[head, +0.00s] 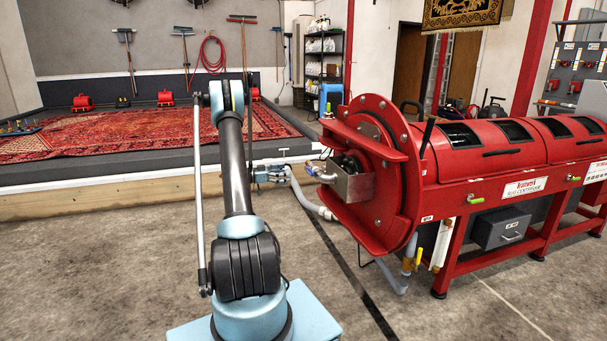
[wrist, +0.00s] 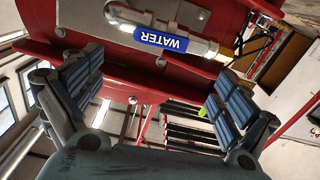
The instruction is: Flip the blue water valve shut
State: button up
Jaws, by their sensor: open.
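The water valve's blue handle (wrist: 162,41), marked WATER, shows upside down near the top middle of the wrist view. It lies across a silver metal fitting in front of the red machine. In the head view the silver fitting (head: 318,172) sticks out from the left end of the red machine; the handle is too small to read there. My gripper (wrist: 157,82) is open in the wrist view, its ribbed blue-grey fingers wide apart at left and right. Nothing is between them. The handle lies beyond the fingertips, apparently apart from them.
The red rug centrifuge (head: 490,160) fills the right side, with a round end plate (head: 385,215). A grey hose (head: 312,200) runs near its left end. A patterned rug (head: 130,135) lies in the washpit behind. The concrete floor in front is mostly clear.

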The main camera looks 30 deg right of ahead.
aim_at(309, 170)
jog(key=x, duration=1)
jog(key=shift+a, duration=0.1)
